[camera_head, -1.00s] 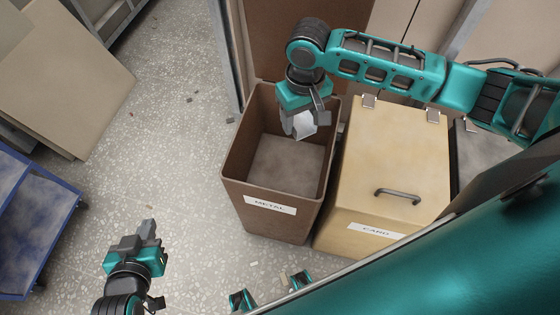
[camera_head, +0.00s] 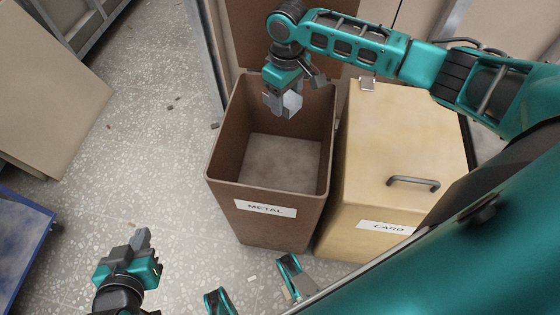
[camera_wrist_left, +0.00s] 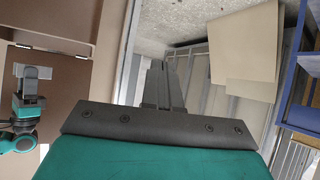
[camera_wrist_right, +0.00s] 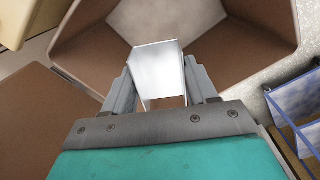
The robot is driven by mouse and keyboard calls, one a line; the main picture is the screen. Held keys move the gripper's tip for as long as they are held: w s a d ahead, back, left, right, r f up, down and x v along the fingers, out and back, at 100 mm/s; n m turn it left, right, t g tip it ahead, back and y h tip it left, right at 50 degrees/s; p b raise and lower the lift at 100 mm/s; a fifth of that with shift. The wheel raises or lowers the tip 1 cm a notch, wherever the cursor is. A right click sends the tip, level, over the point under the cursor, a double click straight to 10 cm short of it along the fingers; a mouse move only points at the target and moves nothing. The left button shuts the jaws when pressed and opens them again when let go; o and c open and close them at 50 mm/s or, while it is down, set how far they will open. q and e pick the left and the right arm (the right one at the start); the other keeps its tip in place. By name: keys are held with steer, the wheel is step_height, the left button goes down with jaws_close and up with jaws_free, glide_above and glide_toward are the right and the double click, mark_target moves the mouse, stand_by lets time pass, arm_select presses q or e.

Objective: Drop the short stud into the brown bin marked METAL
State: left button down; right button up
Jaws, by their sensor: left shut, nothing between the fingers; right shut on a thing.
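The brown bin marked METAL (camera_head: 228,200) stands on the floor in the head view, its lid open at the back and its inside visible and looking empty. My right gripper (camera_head: 284,108) is over the back part of the bin opening, shut on the short stud (camera_head: 293,103), a pale metal channel piece. In the right wrist view the short stud (camera_wrist_right: 158,72) sits between the fingers, with the bin's brown walls (camera_wrist_right: 235,60) around and beyond it. My left gripper (camera_head: 138,243) is shut and empty, low over the floor at the left of the bin.
A closed tan bin marked CARD (camera_head: 405,140) stands directly right of the METAL bin. A blue cart (camera_head: 20,235) is at the left edge. Tan boards (camera_head: 50,100) lie at the upper left. Speckled floor between them and the bin is open, with small scraps.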

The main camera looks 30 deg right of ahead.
steer(key=shift+f+b, duration=0.4)
steer(key=shift+f, duration=0.2)
steer(key=o, duration=0.7)
steer(key=shift+c, duration=0.2)
steer(key=o, duration=0.5)
arm_select(q)
steer(key=shift+w+d+f, duration=0.15)
steer(key=shift+d+f, duration=0.05)
steer(key=shift+f, duration=0.15)
